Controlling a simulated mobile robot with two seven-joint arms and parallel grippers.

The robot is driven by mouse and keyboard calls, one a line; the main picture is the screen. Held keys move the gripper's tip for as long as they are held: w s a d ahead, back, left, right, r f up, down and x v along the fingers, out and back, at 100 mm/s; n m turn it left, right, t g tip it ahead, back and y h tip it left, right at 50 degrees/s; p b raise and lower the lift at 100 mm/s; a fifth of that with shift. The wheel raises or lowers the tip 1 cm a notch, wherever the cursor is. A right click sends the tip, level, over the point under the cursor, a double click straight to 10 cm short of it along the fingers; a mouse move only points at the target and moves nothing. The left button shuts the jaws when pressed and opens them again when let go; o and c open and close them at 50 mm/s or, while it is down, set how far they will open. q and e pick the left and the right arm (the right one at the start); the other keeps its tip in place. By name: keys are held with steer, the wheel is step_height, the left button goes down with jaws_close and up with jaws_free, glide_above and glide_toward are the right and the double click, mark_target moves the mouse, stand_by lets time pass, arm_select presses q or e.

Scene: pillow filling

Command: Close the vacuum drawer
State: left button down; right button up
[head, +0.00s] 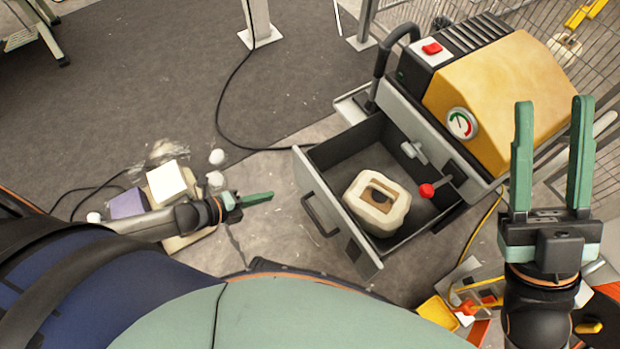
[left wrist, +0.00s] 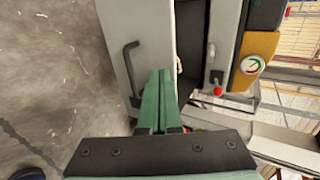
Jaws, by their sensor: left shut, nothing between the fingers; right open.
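The vacuum drawer (head: 345,225) is pulled open from the yellow and grey machine (head: 505,95) in the head view. Its grey front panel carries a dark handle (head: 320,215). A cream block (head: 377,203) with a dark recess lies inside. My left gripper (head: 272,195) is shut and empty, apart from the drawer front on its left side. In the left wrist view its green fingers (left wrist: 157,85) overlap the drawer front (left wrist: 150,40), next to the handle (left wrist: 130,70); contact cannot be told. My right gripper (head: 553,105) is open and empty, in front of the machine's right side.
A red-knobbed lever (head: 427,190) and a pressure gauge (head: 461,123) are on the machine. Yellow and orange items (head: 465,300) lie at lower right. A black cable (head: 222,110) crosses the floor.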

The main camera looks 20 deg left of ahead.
arm_select(q)
steer(key=b, duration=0.5)
glide_toward(315, 180)
step_height(315, 180, down, 4)
steer(key=w, duration=0.1)
steer(key=shift+w+d+r, duration=0.2)
steer(key=shift+w+d, duration=1.35)
steer(key=shift+w, duration=0.15)
arm_select(e)
step_height(315, 180, down, 6)
steer(key=shift+a, duration=0.35)
arm_select(q)
steer(key=shift+d+r, duration=0.1)
steer(key=shift+d, duration=0.05)
arm_select(e)
steer(key=shift+w+m, duration=0.15)
steer(key=shift+m, duration=0.15)
